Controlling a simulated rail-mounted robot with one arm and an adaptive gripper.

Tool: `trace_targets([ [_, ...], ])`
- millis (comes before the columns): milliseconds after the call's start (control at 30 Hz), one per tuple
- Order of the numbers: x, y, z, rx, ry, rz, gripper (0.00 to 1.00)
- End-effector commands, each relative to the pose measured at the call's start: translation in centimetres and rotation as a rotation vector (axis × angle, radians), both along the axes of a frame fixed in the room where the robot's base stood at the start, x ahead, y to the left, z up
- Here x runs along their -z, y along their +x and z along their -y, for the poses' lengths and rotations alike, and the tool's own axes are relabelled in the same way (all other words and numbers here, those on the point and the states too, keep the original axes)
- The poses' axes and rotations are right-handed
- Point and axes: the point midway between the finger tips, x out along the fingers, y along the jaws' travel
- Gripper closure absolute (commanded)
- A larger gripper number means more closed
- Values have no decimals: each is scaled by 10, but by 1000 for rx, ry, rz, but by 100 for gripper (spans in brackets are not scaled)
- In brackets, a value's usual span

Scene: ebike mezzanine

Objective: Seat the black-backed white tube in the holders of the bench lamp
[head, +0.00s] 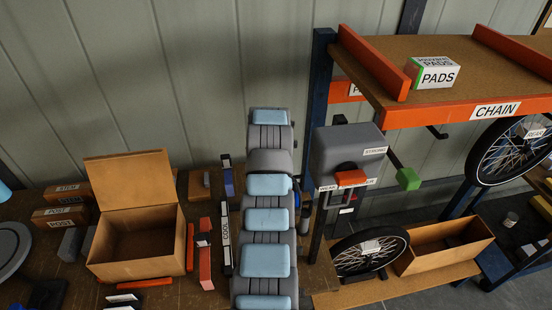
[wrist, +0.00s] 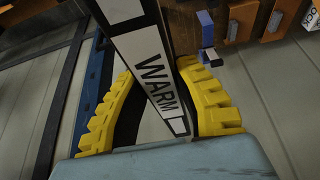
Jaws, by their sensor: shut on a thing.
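In the wrist view, my gripper (wrist: 158,72) has its two yellow ridged fingers closed on a long white tube (wrist: 148,45). The tube is marked WARM, with dark bands across its face and a dark side showing. It slants between the fingers, with one end near the palm and the other out of frame at the top. In the head view, my gripper and this tube are not clearly seen beyond my arm. A similar white-and-black strip marked COOL (head: 226,238) lies on the bench. I cannot surely pick out the bench lamp or its holders.
An open wooden box (head: 136,251) stands on the bench (head: 120,297), with small labelled boxes (head: 62,214) at its left. Red blocks (head: 205,268) and a blue block (head: 229,182) lie nearby. A grey box (head: 345,148) and the orange-edged shelf (head: 440,112) stand at right.

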Motion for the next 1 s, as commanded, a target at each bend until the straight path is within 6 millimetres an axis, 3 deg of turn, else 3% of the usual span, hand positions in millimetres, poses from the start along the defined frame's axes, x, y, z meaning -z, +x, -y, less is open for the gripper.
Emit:
trace_targets([
  [567, 2, -1, 0, 0, 0, 0, 100],
  [1000, 34, -1, 0, -1, 0, 0, 100],
])
